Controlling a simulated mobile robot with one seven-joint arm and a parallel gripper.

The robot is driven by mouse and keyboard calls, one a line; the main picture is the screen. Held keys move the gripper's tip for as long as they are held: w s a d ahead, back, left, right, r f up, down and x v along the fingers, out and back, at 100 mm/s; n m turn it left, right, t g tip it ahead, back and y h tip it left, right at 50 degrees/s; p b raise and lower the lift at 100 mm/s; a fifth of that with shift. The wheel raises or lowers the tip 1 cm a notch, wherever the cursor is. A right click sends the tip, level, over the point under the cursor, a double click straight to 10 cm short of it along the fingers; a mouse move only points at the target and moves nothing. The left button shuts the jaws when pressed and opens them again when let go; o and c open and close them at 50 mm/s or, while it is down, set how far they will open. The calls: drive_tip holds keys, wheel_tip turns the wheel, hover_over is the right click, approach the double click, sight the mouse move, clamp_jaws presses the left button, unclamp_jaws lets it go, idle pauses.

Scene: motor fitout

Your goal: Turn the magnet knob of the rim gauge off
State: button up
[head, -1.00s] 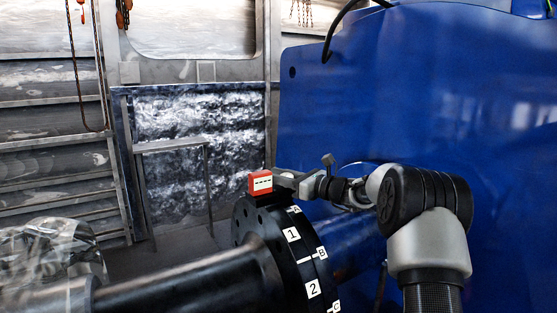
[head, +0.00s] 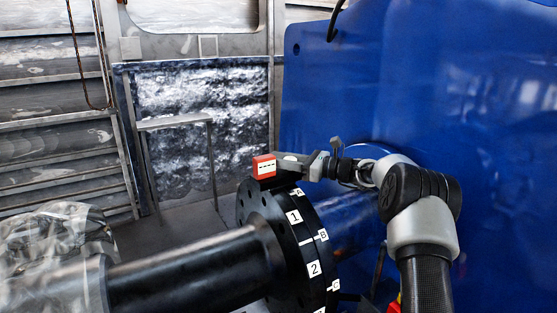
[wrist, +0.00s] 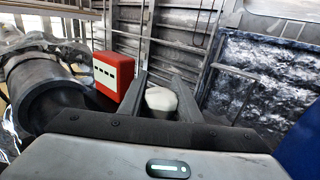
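The rim gauge, a red box with a white display (head: 264,166), sits at the top of the black flange rim (head: 318,250). In the wrist view the red box (wrist: 115,75) is just left of my gripper. A pale rounded knob (wrist: 161,99) shows between my two dark fingers; it also shows in the head view (head: 291,157). My gripper (wrist: 160,76) is open around the knob, with narrow gaps visible on its sides. In the head view my gripper (head: 292,165) reaches in from the right, right behind the red box. Any contact with the knob is too small to tell.
The flange carries white number and letter labels, and a thick dark shaft (head: 190,265) runs left from it. A large blue housing (head: 430,100) stands close behind my arm. A plastic-wrapped object (head: 55,255) is at lower left. Open space lies above the gauge.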

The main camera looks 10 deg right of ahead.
drive_tip(key=shift+o, duration=0.9)
drive_tip(key=shift+r, duration=0.15)
drive_tip(key=shift+f+b, duration=0.2)
drive_tip(key=shift+b, duration=0.1)
